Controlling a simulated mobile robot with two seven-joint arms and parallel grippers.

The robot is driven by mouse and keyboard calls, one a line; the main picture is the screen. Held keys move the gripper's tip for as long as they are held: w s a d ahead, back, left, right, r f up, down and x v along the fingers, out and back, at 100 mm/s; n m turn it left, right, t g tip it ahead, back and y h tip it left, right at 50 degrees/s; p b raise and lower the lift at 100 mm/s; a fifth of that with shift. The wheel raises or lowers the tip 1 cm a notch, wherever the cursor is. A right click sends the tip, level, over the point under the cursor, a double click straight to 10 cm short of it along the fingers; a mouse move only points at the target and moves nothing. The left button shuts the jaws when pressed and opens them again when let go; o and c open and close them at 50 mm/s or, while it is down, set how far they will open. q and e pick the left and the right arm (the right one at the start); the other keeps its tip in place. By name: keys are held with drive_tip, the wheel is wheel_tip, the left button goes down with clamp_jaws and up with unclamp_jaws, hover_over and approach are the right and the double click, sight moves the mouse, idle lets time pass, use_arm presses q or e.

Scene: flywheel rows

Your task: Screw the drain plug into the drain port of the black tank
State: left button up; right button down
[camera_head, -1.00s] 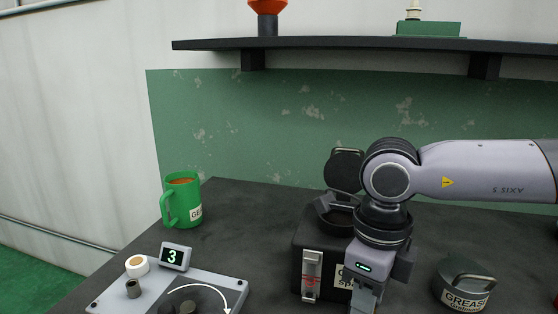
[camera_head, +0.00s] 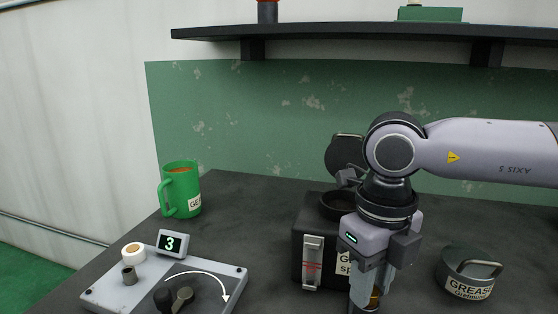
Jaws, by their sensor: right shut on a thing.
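The black tank (camera_head: 308,226) stands on the dark bench, with a sight gauge (camera_head: 312,262) on its front and a partly hidden label. Its round lid (camera_head: 343,155) is tilted up behind the filler opening. My right gripper (camera_head: 366,298) points down in front of the tank's right side. It is shut on a small brass-coloured piece (camera_head: 375,299), probably the drain plug, mostly hidden by the fingers. The drain port is not visible, so I cannot tell whether the plug touches it. My left gripper is not in view.
A green mug (camera_head: 182,190) stands at the back left. A grey board (camera_head: 222,272) with a display reading 3 (camera_head: 172,243) and a curved arrow lies front left. A dark grease tin (camera_head: 470,272) stands right of the gripper. A shelf (camera_head: 350,36) spans the wall above.

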drive_tip(key=shift+m, duration=0.3)
drive_tip(key=shift+f+m+b, duration=0.1)
drive_tip(key=shift+m+b, duration=0.35)
drive_tip(key=shift+m, duration=0.05)
drive_tip(key=shift+m+b, duration=0.6)
drive_tip(key=shift+m, duration=0.5)
drive_tip(key=shift+m+b, duration=0.35)
drive_tip(key=shift+m, duration=0.55)
drive_tip(key=shift+m+b, duration=0.4)
drive_tip(key=shift+m, duration=0.1)
drive_tip(key=m+b, duration=0.1)
drive_tip(key=m, duration=0.1)
drive_tip(key=m+b, duration=0.1)
drive_tip(key=m, duration=0.1)
drive_tip(key=shift+s+d, duration=0.2)
